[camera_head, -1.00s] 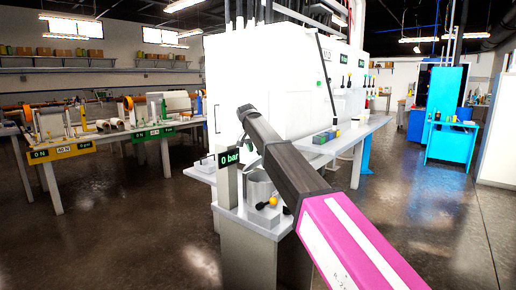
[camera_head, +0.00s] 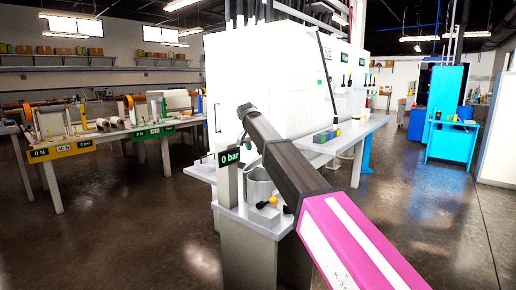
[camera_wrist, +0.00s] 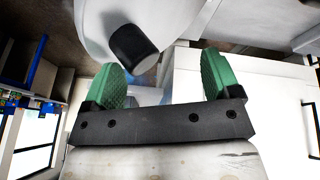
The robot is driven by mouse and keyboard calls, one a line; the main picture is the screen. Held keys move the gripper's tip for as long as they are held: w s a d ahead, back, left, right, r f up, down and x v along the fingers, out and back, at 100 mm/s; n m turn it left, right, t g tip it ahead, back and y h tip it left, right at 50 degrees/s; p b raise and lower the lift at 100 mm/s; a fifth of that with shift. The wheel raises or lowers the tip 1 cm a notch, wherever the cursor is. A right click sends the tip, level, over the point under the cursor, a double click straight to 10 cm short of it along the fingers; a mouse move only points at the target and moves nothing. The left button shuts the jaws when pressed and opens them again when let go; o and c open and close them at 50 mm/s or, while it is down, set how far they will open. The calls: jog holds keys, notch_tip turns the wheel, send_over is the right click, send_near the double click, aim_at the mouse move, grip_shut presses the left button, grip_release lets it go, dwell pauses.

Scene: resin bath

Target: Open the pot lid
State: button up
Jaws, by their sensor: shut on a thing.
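The grey metal pot (camera_head: 259,188) stands on a small ledge at the front of the white cabinet, partly covered by my dark and magenta arm. In the wrist view a pale rounded surface (camera_wrist: 175,18), which looks like the lid, carries a black cylindrical knob (camera_wrist: 133,46). My gripper (camera_wrist: 164,68) has green-padded fingers on either side of the picture's middle. My fingers are hidden behind the arm in the head view.
A "0 bar" display (camera_head: 230,157) stands just left of the pot. A small lever with a yellow ball (camera_head: 273,200) is in front of it. The white cabinet (camera_head: 265,85) rises close behind. Open floor (camera_head: 165,220) lies to the left.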

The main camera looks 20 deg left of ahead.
jog(key=shift+s+a+r, duration=0.2)
jog(key=shift+a+r, duration=0.45)
jog(key=shift+a, duration=0.15)
jog(key=shift+s+a+r, duration=0.15)
jog(key=shift+a+r, duration=0.45)
jog(key=shift+a, duration=0.2)
jog(key=shift+c, duration=0.3)
jog(key=s+a+r, duration=0.1)
jog(key=a+r, duration=0.3)
jog(key=r, duration=0.2)
jog(key=shift+a+r, duration=0.2)
jog(key=shift+a, duration=0.15)
jog(key=v, duration=1.1)
jog(key=shift+s+d+f, duration=0.1)
jog(key=shift+d, duration=0.05)
